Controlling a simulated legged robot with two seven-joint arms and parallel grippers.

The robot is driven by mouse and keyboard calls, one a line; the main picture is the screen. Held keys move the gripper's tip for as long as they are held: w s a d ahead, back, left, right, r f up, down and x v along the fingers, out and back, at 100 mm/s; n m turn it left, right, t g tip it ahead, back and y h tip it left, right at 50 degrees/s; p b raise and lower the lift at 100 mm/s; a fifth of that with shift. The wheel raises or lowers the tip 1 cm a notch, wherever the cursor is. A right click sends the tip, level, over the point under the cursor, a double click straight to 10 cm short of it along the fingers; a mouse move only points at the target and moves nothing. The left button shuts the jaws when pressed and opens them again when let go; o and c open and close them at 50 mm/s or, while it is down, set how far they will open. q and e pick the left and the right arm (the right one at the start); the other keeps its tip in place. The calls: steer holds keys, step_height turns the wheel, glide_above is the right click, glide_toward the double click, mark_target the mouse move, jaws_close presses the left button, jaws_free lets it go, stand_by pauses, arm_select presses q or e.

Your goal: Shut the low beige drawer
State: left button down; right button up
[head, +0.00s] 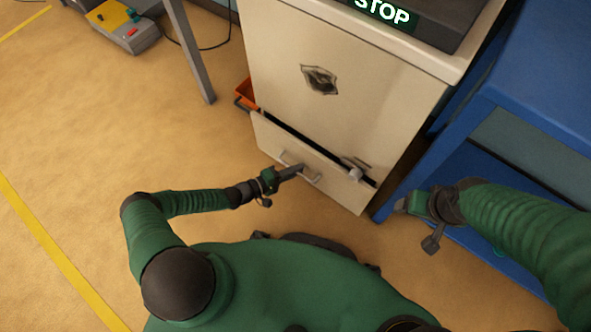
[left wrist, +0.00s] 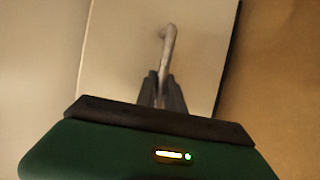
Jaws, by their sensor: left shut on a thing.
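The low beige drawer (head: 316,170) is at the bottom of a beige cabinet (head: 345,85) in the head view. It stands slightly open, with a dark gap along its top edge. A light metal handle (head: 313,180) is on its front, and the handle also shows in the left wrist view (left wrist: 167,45). My left gripper (head: 298,170) is at the handle and shut on it; its fingers show in the left wrist view (left wrist: 161,88). My right gripper (head: 404,204) is to the right of the drawer, apart from it, and its fingers are too unclear to tell their opening.
A blue table or shelf (head: 540,80) stands close on the right of the cabinet. An orange bin (head: 247,92) is by the cabinet's left side. A grey table leg (head: 190,55) and a yellow-grey device (head: 122,25) are at the upper left. The floor on the left is clear.

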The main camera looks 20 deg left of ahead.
arm_select(q)
steer(key=shift+f, duration=0.2)
stand_by(0.5)
steer(key=w, duration=0.1)
steer(key=w+d, duration=0.1)
steer(key=w, duration=0.1)
steer(key=shift+w+b, duration=0.2)
steer(key=shift+b, duration=0.1)
steer(key=c, duration=1.5)
jaws_free()
steer(key=shift+d, duration=0.1)
steer(key=shift+o, duration=0.2)
steer(key=shift+r, duration=0.1)
steer(key=shift+w+r, duration=0.1)
steer(key=p+v, duration=0.6)
steer(key=v, duration=1.1)
steer(key=shift+f+p, duration=0.3)
steer(key=shift+p, duration=0.05)
